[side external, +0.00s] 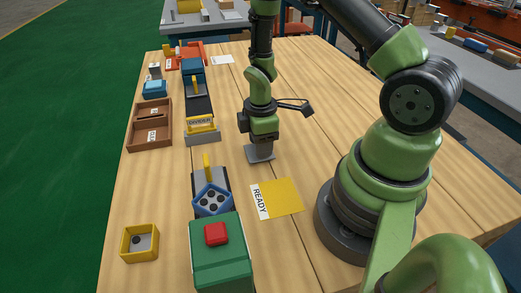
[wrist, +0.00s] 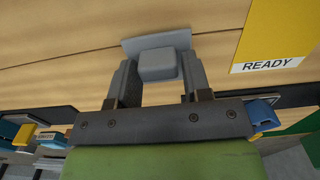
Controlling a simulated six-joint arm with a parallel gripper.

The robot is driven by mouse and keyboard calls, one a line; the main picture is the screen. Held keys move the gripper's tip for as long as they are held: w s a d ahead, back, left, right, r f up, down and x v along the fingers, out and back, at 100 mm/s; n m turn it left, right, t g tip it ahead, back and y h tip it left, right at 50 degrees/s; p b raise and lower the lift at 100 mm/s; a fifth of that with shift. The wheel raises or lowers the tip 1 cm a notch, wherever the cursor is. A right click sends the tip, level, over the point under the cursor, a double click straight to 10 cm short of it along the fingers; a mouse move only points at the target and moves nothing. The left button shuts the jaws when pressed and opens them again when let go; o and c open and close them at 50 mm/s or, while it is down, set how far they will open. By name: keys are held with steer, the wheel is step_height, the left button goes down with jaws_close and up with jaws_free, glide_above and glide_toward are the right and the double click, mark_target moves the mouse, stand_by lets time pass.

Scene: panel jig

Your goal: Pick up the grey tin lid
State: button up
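The grey tin lid (side external: 260,154) is a flat grey plate under my gripper in the side external view, near the middle of the wooden table. In the wrist view the lid (wrist: 158,40) shows a raised block-like knob (wrist: 157,64) on its face.
A yellow pad marked READY (side external: 280,198) lies close by. A brown divided tray (side external: 150,126) stands at the far left.

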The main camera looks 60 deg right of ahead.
steer(key=c, duration=0.5)
steer(key=shift+c, duration=0.2)
